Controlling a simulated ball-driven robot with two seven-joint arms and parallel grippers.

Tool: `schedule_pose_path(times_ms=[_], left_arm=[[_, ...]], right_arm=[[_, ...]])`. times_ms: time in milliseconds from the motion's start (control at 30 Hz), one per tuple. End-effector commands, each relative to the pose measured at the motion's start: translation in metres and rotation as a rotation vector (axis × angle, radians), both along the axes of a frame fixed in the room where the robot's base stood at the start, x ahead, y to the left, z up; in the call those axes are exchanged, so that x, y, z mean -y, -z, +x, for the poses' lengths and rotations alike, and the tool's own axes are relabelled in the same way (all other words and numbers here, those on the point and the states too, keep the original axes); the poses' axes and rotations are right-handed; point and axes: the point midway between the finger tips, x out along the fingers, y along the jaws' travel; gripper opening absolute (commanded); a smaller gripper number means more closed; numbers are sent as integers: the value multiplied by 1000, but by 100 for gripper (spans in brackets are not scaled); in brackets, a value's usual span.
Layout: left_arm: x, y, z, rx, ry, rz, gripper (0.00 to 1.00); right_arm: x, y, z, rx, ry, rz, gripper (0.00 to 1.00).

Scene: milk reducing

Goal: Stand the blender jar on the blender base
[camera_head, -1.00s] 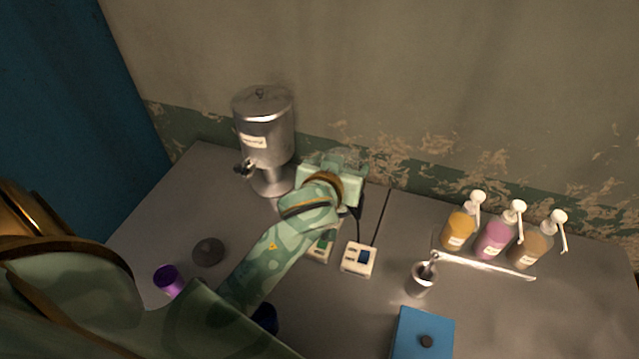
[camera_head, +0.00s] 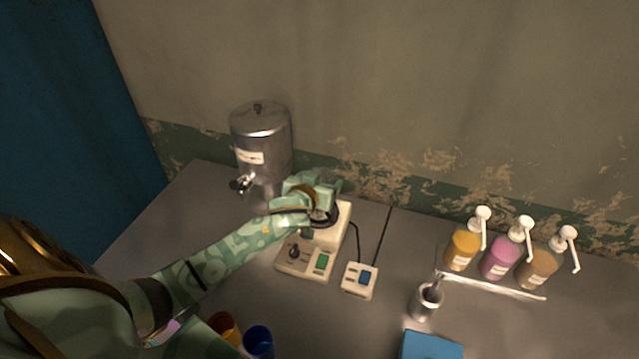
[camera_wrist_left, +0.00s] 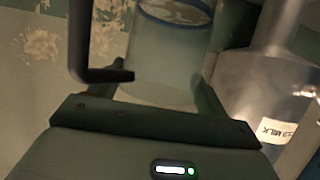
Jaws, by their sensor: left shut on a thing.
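The blender base (camera_head: 307,256), cream with a dark knob and a green switch, stands on the table in the middle of the head view. My left gripper (camera_head: 322,190) is at the rear part of the base, shut on the blender jar. The clear jar (camera_wrist_left: 165,65) fills the middle of the left wrist view, with a dark ring band near the top of that picture. In the head view the gripper hides most of the jar. I cannot tell whether the jar's bottom touches the base. My right gripper is not in view.
A metal dispenser (camera_head: 262,145) stands just left of the gripper. A small switch box (camera_head: 359,280) with a cable lies right of the base. A metal cup (camera_head: 425,301), several pump bottles (camera_head: 497,262), a blue box (camera_head: 430,346) and a blue cup (camera_head: 258,342) stand around.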

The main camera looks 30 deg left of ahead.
Motion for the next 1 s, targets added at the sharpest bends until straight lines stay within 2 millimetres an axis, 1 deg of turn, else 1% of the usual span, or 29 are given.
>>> schedule_pose_path(times_ms=[200,333,367,400,433,667,767,867,1000], left_arm=[[0,-2,1,3,1,-1,27],[1,2,0,3,0,-1,27],[0,2,0,1,0,-1,85],[0,2,0,1,0,-1,96],[0,2,0,1,0,-1,98],[0,1,0,1,0,-1,98],[1,-3,-1,1,1,0,98],[5,-7,-14,1,1,-3,98],[12,-20,-43,0,1,-5,98]], right_arm=[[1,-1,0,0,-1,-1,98],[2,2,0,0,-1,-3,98],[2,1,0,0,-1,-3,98],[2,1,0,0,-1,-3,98],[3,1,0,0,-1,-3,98],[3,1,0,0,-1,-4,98],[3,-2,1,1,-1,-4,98],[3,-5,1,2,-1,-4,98],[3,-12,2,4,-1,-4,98]])
